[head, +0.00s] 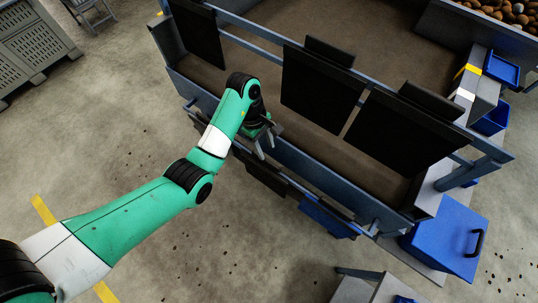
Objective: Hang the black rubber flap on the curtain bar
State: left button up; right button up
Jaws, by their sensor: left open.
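The curtain bar (255,42) runs above the grader bed from upper left to lower right. Several black rubber flaps hang on it: one at the left end (197,32), one in the middle (318,92) and one at the right (402,135). A bare stretch of bar shows between the left and middle flaps. Another dark flap-like piece (262,174) is at the lower front rail, partly hidden by my arm. My left gripper (266,146) is open, with its fingers pointing down just above that piece; I cannot tell whether they touch it. My right gripper is out of view.
The grader's front wall (310,172) lies beside my left gripper. A blue box (445,238) stands at the lower right, and blue bins (490,120) sit at the right end. A hopper of potatoes (500,12) is at the top right. The floor at left is mostly clear.

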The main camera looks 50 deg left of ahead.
aim_at(266, 160)
pick_arm(q)
jog(key=shift+a, duration=0.1)
jog(key=b+x, duration=0.3)
jog(key=a+b+x, duration=0.1)
jog(key=b+x, duration=0.2)
jog(key=a+b+x, duration=0.1)
jog(key=b+x, duration=0.2)
jog(key=shift+f+b, duration=0.35)
jog(key=shift+f, duration=0.35)
jog(key=shift+c, duration=0.2)
jog(key=shift+s, duration=0.1)
grip_shut()
dwell(0.8)
